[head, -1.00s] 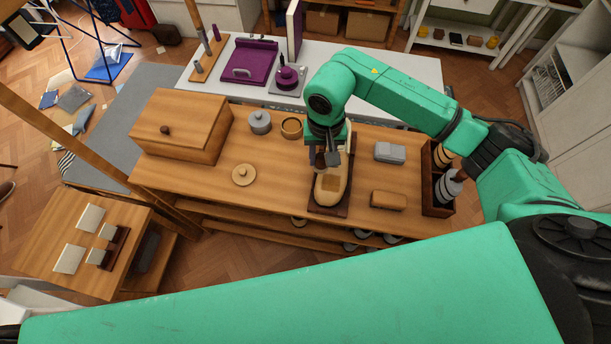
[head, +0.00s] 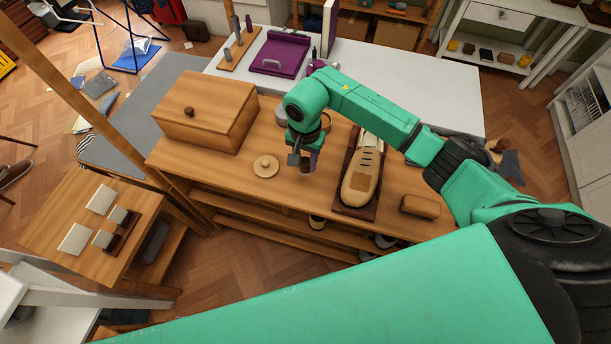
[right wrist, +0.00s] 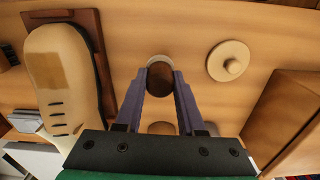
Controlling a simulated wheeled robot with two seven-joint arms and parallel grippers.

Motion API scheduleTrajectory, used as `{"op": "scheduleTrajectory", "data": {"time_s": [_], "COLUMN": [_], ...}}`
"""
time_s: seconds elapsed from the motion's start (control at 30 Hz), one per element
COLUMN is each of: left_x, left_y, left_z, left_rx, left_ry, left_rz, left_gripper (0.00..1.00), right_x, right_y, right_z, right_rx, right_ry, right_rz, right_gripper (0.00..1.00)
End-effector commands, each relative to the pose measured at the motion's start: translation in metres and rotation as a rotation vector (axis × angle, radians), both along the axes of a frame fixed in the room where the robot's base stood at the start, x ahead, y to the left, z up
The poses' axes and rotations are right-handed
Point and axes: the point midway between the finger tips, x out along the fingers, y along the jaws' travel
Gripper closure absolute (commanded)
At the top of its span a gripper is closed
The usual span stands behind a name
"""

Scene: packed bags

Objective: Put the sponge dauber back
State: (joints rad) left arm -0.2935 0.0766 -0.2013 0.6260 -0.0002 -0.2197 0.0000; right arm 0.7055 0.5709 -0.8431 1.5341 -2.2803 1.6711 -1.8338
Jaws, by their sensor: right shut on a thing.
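My right gripper (head: 302,160) is shut on the sponge dauber (head: 306,165), a small brown piece with a rounded end. In the right wrist view the dauber (right wrist: 160,79) sits between the two fingertips (right wrist: 160,82), above the wooden bench. A round wooden lid with a knob (head: 265,166) lies left of the gripper. A small open brown pot (head: 326,121) stands behind it, partly hidden by my arm. A shoe-shaped tan form (head: 361,180) lies on a dark board to the right. My left gripper is not in view.
A large wooden box (head: 205,112) stands at the bench's left end. A brown block (head: 420,206) lies near the right front. A grey pot is mostly hidden behind my arm. Bare bench top (head: 225,167) lies around the lid.

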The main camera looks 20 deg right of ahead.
Motion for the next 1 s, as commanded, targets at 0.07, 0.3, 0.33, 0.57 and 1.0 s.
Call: {"op": "scheduleTrajectory", "data": {"time_s": [0.07, 0.3, 0.33, 0.57, 1.0], "left_x": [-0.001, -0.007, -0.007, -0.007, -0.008], "left_y": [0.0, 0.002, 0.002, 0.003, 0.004], "left_z": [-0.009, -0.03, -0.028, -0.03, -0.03], "left_rx": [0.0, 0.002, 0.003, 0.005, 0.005], "left_ry": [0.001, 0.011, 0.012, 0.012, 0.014], "left_rz": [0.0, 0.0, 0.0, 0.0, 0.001], "left_gripper": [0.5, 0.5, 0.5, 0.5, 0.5], "right_x": [0.0, -0.002, -0.002, -0.002, -0.002], "right_y": [0.001, 0.003, 0.003, 0.003, 0.003], "right_z": [-0.013, -0.049, -0.047, -0.049, -0.048], "right_rx": [0.0, 0.001, 0.0, 0.0, 0.0], "right_ry": [-0.001, -0.001, -0.001, -0.002, -0.001], "right_rz": [0.002, 0.015, 0.015, 0.015, 0.015], "right_gripper": [1.0, 1.0, 1.0, 1.0, 0.32]}}
